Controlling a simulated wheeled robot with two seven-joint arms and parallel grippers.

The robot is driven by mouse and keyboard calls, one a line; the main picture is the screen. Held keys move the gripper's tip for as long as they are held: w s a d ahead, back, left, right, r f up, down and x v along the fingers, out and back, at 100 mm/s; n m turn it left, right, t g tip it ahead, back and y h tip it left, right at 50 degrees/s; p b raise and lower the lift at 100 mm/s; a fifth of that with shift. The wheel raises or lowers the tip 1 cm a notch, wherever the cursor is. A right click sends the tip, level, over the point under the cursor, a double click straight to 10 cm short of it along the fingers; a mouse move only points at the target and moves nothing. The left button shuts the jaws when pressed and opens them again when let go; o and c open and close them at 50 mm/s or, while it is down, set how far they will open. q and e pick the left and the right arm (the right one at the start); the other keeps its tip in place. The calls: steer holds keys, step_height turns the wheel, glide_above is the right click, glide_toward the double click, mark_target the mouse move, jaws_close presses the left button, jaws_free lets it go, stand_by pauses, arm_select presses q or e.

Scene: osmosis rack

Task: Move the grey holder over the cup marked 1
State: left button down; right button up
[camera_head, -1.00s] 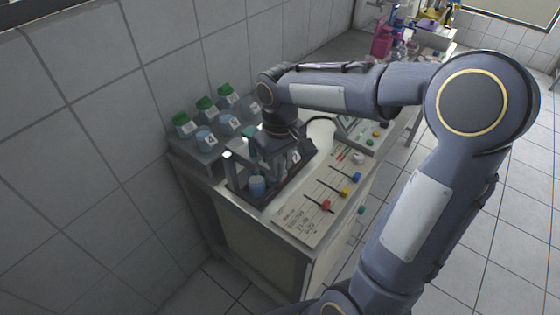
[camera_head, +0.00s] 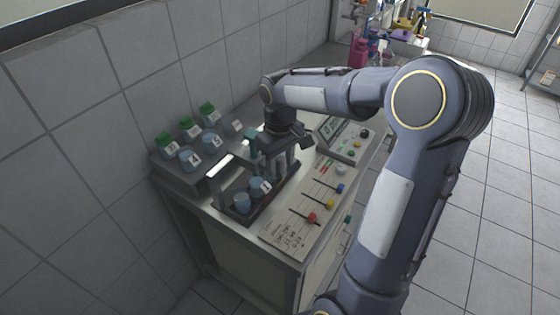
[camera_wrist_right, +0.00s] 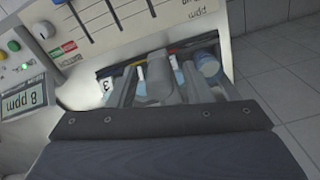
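The grey holder (camera_head: 280,163), with upright grey tubes, stands over the far part of the dark cup tray (camera_head: 262,213). It also shows in the right wrist view (camera_wrist_right: 160,80). My right gripper (camera_head: 285,142) is at the top of the holder; its fingertips are hidden, so its grip cannot be seen. Two blue cups stand clear of the holder at the tray's near end: a front cup (camera_head: 242,204) and a labelled cup (camera_head: 257,185) whose number is too small to read surely. A label reading 3 (camera_wrist_right: 106,86) shows beside the tubes. My left gripper is out of view.
A shelf (camera_head: 213,172) of green-capped jars (camera_head: 190,128) and numbered blue cups (camera_head: 190,157) stands left, by the wall. Right of the tray is a panel (camera_head: 290,234) with coloured sliders (camera_head: 311,218). A display (camera_wrist_right: 24,98) reads 8 ppm.

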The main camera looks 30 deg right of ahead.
step_height(320, 180, up, 8)
steer(key=shift+f, duration=0.1)
stand_by(0.5)
stand_by(0.4)
